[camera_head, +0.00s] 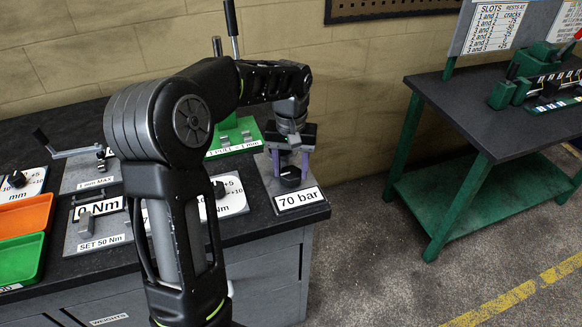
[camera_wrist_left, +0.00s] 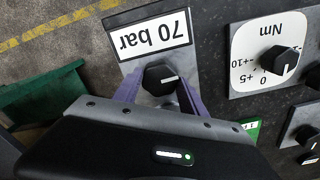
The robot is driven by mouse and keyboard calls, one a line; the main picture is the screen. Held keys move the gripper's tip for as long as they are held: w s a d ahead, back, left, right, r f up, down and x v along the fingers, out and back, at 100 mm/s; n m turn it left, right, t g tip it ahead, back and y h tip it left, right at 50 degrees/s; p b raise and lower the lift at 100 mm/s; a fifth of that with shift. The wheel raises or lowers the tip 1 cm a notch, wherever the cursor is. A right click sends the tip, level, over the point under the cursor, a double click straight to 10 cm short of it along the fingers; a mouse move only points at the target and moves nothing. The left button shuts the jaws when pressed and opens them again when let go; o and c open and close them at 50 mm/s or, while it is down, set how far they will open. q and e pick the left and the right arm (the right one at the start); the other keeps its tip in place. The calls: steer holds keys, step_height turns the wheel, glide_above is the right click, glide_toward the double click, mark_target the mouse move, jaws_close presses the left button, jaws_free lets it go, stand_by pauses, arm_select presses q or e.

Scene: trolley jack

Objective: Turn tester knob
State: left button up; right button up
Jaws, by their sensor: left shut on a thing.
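The tester knob (camera_head: 290,177) is black and sits on a grey plate behind a "70 bar" label (camera_head: 298,198) at the bench's right end. It also shows in the left wrist view (camera_wrist_left: 160,79) with a white pointer line; the label (camera_wrist_left: 154,35) appears upside down there. My left gripper (camera_head: 289,168) points down over the knob. Its purple fingers (camera_wrist_left: 161,90) stand on either side of the knob, shut on it. The finger contact is partly hidden by the gripper body. My right gripper is in neither view.
A Nm dial knob (camera_wrist_left: 278,60) on a white plate is beside the tester. An orange tray (camera_head: 25,215) and a green tray (camera_head: 20,258) lie at the left. A green-legged table (camera_head: 480,120) stands at the right, with open floor between.

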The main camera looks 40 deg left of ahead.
mark_target(291, 172)
arm_select(q)
steer(key=shift+m, duration=0.4)
steer(key=o, duration=1.4)
steer(key=shift+c, duration=0.2)
steer(key=shift+r, duration=0.1)
steer(key=shift+r+b, duration=0.3)
steer(key=shift+r, duration=3.55)
